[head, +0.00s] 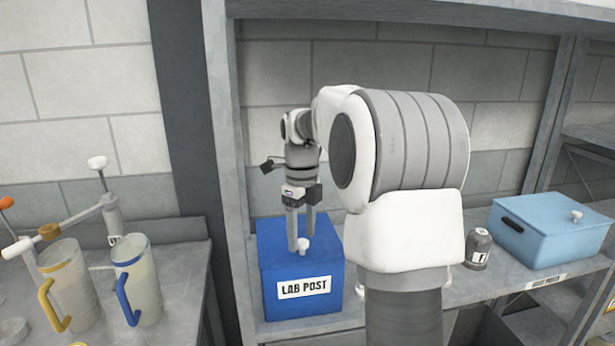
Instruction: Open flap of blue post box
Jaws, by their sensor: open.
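The blue post box (272,302) stands on a grey metal shelf and carries a white "LAB POST" label on its front. A small pale knob (304,244) shows at its top near the front edge. My gripper (302,243) points down over the box top, with its fingers open and the tips at the knob. I cannot tell whether the fingers touch the knob.
A light blue lidded box (545,238) and a small grey bottle (478,248) stand on the shelf to the right. Two jugs with yellow (66,285) and blue (137,280) handles stand on the left bench. A shelf upright (226,150) rises left of the post box.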

